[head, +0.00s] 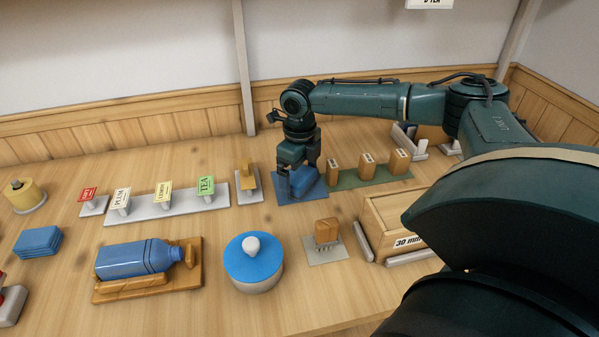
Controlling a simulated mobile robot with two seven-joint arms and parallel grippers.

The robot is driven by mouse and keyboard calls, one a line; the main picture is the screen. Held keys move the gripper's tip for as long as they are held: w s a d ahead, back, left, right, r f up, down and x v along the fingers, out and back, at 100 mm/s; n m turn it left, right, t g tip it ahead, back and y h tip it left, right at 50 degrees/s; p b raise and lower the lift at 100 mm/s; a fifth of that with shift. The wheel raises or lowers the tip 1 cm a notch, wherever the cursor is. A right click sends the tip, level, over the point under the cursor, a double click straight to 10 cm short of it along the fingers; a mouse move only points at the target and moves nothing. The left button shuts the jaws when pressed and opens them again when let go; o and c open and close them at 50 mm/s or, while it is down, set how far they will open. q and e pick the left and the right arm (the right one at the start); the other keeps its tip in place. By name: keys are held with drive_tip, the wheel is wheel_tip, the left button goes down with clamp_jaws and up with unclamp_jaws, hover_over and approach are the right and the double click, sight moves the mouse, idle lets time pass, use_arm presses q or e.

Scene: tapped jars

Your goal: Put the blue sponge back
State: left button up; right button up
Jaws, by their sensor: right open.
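A blue block that looks like the blue sponge (312,185) lies on a flat blue mat (291,214) right of the middle of the head view. My right gripper (296,190) points down over the left part of this block, with its fingers low, close to the block and mat. The gripper is open. Its fingers hide part of the block, and I cannot tell whether they touch it. My left gripper is not in view.
Just right of the mat stand several wooden blocks on a green strip (372,176). To the left are a stand with a wooden piece (248,182) and a label rack (165,207). In front are a blue-lidded jar (253,262) and a blue bottle (133,258). A wooden box (391,222) stands right.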

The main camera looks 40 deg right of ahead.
sight(300, 175)
wheel_tip(300, 175, up, 12)
drive_tip(key=p, duration=0.1)
drive_tip(key=shift+r, duration=0.2)
idle(0.3)
drive_tip(key=shift+s+f, duration=0.1)
idle(0.5)
